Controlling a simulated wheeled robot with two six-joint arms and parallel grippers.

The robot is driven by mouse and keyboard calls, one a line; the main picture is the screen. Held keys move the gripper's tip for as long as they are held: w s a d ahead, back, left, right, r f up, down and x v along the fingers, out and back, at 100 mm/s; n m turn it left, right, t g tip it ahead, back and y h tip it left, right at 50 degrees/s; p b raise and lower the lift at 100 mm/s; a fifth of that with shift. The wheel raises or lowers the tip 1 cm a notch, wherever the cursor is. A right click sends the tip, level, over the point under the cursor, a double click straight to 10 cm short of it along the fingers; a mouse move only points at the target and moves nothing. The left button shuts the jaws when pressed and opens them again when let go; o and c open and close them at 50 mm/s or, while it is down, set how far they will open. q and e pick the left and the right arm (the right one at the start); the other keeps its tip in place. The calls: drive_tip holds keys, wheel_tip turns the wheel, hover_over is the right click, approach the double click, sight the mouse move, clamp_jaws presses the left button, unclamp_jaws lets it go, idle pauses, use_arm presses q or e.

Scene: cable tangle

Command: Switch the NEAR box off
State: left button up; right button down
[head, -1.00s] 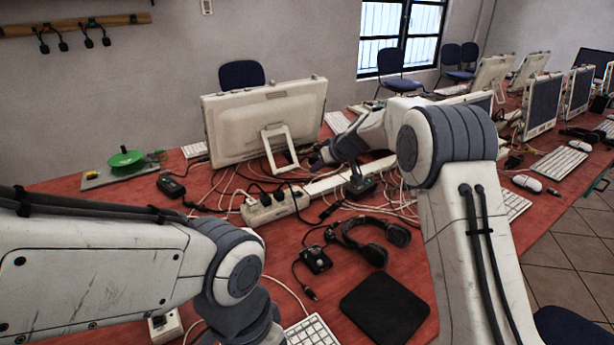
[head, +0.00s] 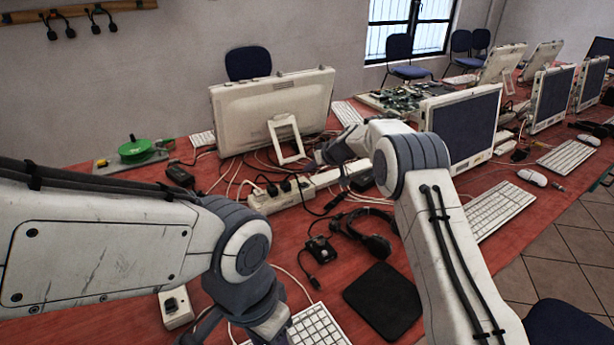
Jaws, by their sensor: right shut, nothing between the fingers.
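A white socket box (head: 262,204) with black plugs in its top lies in the middle of the table; it looks like the nearer of two in a row. A second white socket box (head: 325,179) lies just behind it to the right. My right gripper (head: 321,156) is shut and empty, above and behind the boxes near the monitor stand. It looks apart from the near box. I cannot make out the near box's switch or its position. My left arm reaches in at the lower left, and its fingers are not visible.
Loose cables spread around the boxes. A monitor (head: 240,120) stands behind them, and another monitor (head: 468,125) stands to the right. A headset (head: 375,243), a black pad (head: 384,300) and a keyboard (head: 312,328) lie in front. A small white switch box (head: 175,311) sits beside my left arm.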

sight(303, 185)
drive_tip(key=f, duration=0.2)
drive_tip(key=a+f, duration=0.1)
drive_tip(key=shift+w+f, duration=0.35)
drive_tip(key=shift+a+f, duration=0.15)
drive_tip(key=shift+f, duration=0.55)
